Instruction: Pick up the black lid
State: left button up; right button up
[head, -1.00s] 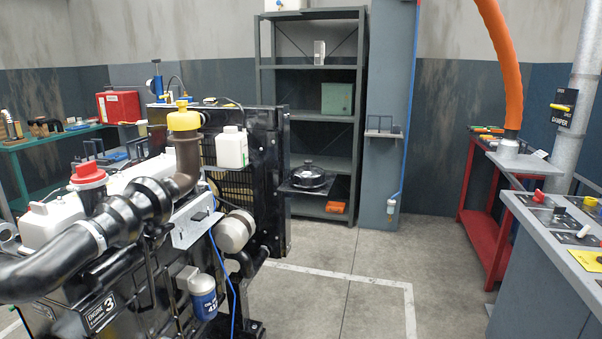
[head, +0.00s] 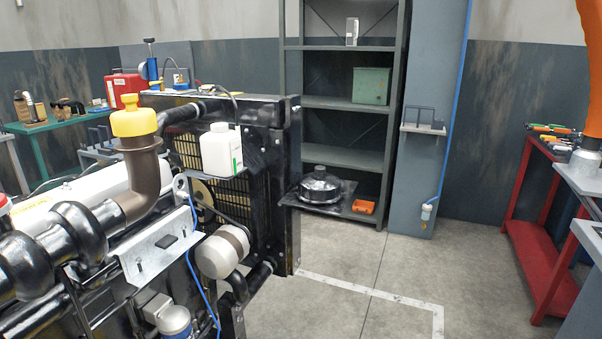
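A round, glossy black lid-like thing (head: 320,185) with a raised centre knob sits on a dark flat plate (head: 325,207) that juts out beside the right side of the engine's radiator. Whether the plate is fixed to the radiator, I cannot tell. Neither of my grippers shows in the head view.
The engine with its black radiator (head: 275,150) fills the left. A grey shelf unit (head: 345,103) stands behind, with an orange box (head: 363,207) low on it. A red bench (head: 535,250) is at right. The floor (head: 400,285) between is clear.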

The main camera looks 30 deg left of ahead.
aim_at(319, 187)
jog(key=i+j, duration=0.1)
jog(key=i, duration=1.1)
jog(key=i+l+u, duration=0.1)
jog(key=i+u, duration=0.15)
jog(key=i, duration=0.25)
jog(key=i+l+u, duration=0.2)
jog(key=i, duration=0.3)
jog(key=i+l+u, duration=0.1)
jog(key=u, duration=0.35)
jog(key=l+u, duration=0.2)
jog(key=u, duration=0.2)
jog(key=i+l+u, duration=0.1)
jog(key=u, duration=0.35)
jog(key=l+u, duration=0.5)
jog(key=u, duration=0.35)
